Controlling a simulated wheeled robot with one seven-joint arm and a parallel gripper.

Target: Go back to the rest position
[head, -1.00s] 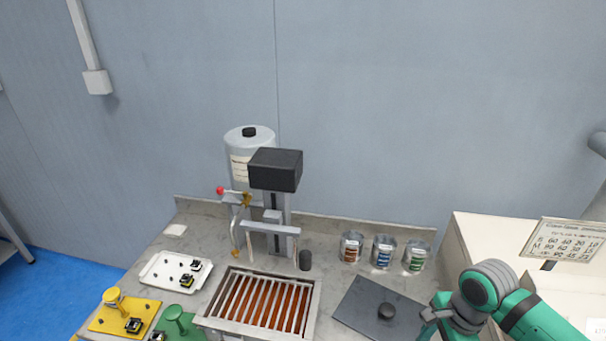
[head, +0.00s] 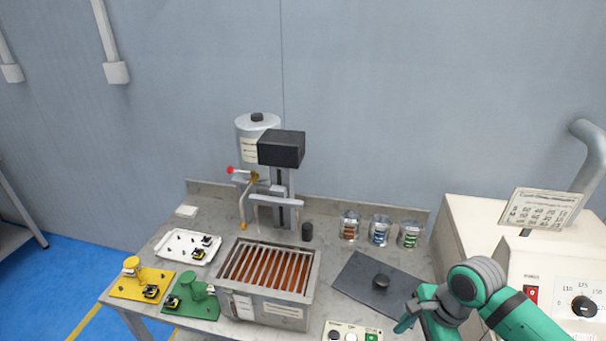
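My gripper (head: 408,322) is at the lower right in the head view, at the end of my green and grey arm. It is beside the front right part of the grey worktable (head: 172,236), near a dark flat plate with a black knob (head: 380,282). The fingers are small and partly hidden by the wrist, so I cannot tell whether they are open or shut. I see no object clearly held.
A metal box with copper-coloured bars (head: 270,310) stands mid-table before a press-like machine (head: 281,150). A white tray (head: 172,256), yellow board (head: 122,290) and green board (head: 208,307) lie left. A cream machine (head: 470,215) stands right.

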